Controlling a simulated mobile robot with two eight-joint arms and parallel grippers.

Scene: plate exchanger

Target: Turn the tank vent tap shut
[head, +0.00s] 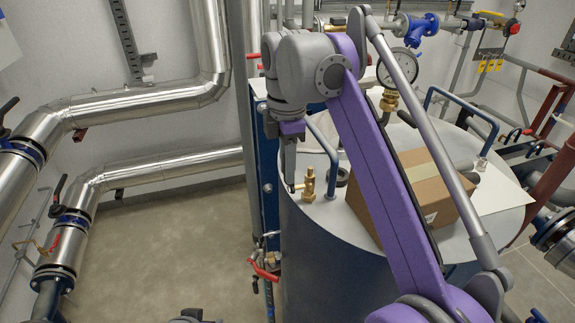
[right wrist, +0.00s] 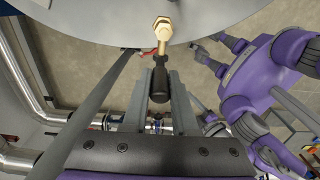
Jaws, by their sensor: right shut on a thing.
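The tank vent tap (head: 309,184) is a small brass fitting standing upright near the left edge of the tank top (head: 325,210). Its stem points left to my right gripper (head: 290,186), which reaches down from above. In the right wrist view, the brass tap (right wrist: 162,32) is at the top and its black handle (right wrist: 158,88) lies between the two fingers of my right gripper (right wrist: 160,78). The right gripper is shut on this handle. In the head view the fingers largely hide the handle. I cannot make out my left gripper.
A cardboard box (head: 425,190) sits on the tank top, right of the tap behind my right arm. A pressure gauge (head: 398,68) and blue handrails (head: 465,105) are further back. Silver pipes (head: 150,100) run along the left wall. Floor (head: 170,250) left of the tank is clear.

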